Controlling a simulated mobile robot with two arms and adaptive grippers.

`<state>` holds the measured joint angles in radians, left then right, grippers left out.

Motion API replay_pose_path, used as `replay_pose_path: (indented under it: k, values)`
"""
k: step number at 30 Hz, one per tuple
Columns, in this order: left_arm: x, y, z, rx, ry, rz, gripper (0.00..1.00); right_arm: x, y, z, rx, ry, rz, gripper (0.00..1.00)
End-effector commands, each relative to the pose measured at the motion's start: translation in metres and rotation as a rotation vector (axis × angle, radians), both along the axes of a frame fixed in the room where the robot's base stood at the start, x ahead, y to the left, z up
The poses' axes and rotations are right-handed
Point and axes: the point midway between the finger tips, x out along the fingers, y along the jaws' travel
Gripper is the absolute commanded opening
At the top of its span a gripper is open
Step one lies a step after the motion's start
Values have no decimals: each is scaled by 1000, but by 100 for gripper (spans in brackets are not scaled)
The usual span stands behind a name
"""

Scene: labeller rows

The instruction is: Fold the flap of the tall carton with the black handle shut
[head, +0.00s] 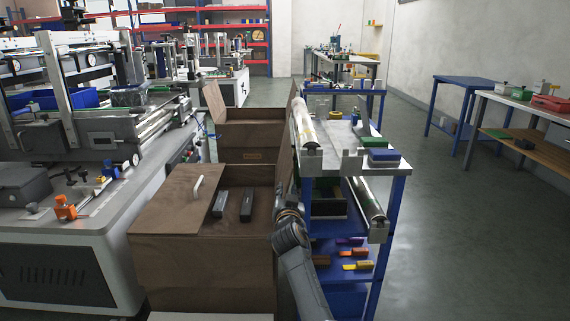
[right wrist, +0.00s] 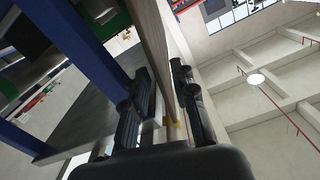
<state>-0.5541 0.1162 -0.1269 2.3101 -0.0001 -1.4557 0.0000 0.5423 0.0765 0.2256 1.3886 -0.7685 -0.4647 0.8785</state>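The near brown carton (head: 205,262) stands left of the blue-legged table. Its left flap (head: 172,205) lies flat and bears a white handle (head: 197,187). Two dark bars (head: 246,205) show over its top; I cannot tell whether either is a handle. A brown flap (head: 284,182) stands upright at its right side. My right gripper (head: 289,213) is at this flap's near edge. In the right wrist view, my right gripper (right wrist: 165,105) has one finger on each side of a brown panel (right wrist: 152,40); firm contact is unclear. My left gripper is out of view.
Another brown carton (head: 250,135) with raised flaps stands behind. The table (head: 395,168) with rollers and a blue box is close on the right. A large grey machine (head: 120,210) stands on the left. The floor (head: 450,230) farther right is clear.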

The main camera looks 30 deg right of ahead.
Motion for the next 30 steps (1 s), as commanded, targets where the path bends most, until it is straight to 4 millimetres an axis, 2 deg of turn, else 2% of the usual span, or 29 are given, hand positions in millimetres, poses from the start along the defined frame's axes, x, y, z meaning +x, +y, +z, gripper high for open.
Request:
replay_pose_path:
  k: [1, 3, 5, 14, 18, 25, 30]
  values:
    - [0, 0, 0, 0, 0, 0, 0, 0, 0, 0, 0, 0, 0, 24]
    - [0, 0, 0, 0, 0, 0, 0, 0, 0, 0, 0, 0, 0, 10]
    - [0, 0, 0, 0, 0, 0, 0, 0, 0, 0, 0, 0, 0, 0]
    - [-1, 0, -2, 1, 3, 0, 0, 2, 4, 0, -16, 10, 1, 0]
    - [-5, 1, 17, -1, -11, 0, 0, 8, 14, 0, -72, 44, 2, 0]
    - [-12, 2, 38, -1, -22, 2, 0, 20, 33, 0, -177, 110, 3, 0]
    - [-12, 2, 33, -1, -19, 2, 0, 27, 44, 1, -246, 154, 3, 0]
